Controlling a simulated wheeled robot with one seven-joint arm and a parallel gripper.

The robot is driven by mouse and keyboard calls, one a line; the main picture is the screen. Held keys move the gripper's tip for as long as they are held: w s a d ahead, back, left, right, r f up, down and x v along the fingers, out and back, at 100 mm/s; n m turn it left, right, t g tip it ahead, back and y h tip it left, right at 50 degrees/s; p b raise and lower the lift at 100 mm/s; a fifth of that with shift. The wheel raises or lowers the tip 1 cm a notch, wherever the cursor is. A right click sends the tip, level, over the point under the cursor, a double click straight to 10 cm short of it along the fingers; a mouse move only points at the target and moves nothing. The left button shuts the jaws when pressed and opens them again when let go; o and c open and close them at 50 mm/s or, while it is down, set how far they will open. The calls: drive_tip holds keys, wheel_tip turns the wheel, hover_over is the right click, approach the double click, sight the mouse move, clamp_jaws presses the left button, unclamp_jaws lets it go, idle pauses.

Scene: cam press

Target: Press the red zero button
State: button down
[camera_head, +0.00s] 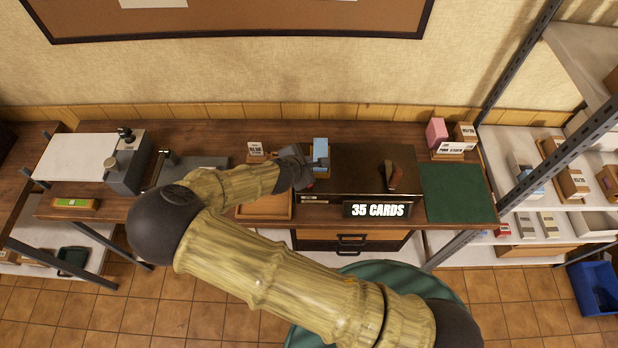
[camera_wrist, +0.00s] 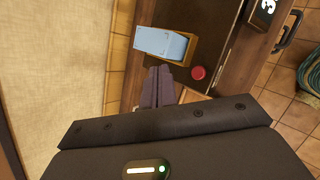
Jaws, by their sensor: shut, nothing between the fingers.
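The red zero button (camera_wrist: 198,72) is a small round red knob on the dark brown top of the press, near its edge, in the wrist view. In the head view it is mostly hidden by my gripper (camera_head: 302,170). My gripper's dark fingers (camera_wrist: 158,84) are together and empty. In the wrist view their tips lie to the left of the button, apart from it; their height above the top is hard to tell. The press (camera_head: 345,170) has a front display (camera_head: 376,210) reading "35 CARDS".
A light blue card stack in a wooden holder (camera_wrist: 165,43) stands close to my fingertips.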

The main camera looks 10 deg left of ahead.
drive_tip(key=shift+f, duration=0.15)
wheel_tip(320, 180, down, 9)
drive_tip(key=b, duration=0.6)
drive_tip(key=shift+r, duration=0.2)
drive_tip(key=shift+b, duration=0.3)
idle(1.5)
drive_tip(key=shift+f, duration=0.45)
drive_tip(key=shift+f+b, duration=0.65)
drive_tip(key=shift+b, duration=0.1)
idle(0.8)
idle(0.3)
drive_tip(key=shift+r+p, duration=0.85)
drive_tip(key=shift+r, duration=0.3)
drive_tip(key=shift+r+p, duration=1.85)
drive_tip(key=shift+r, duration=0.65)
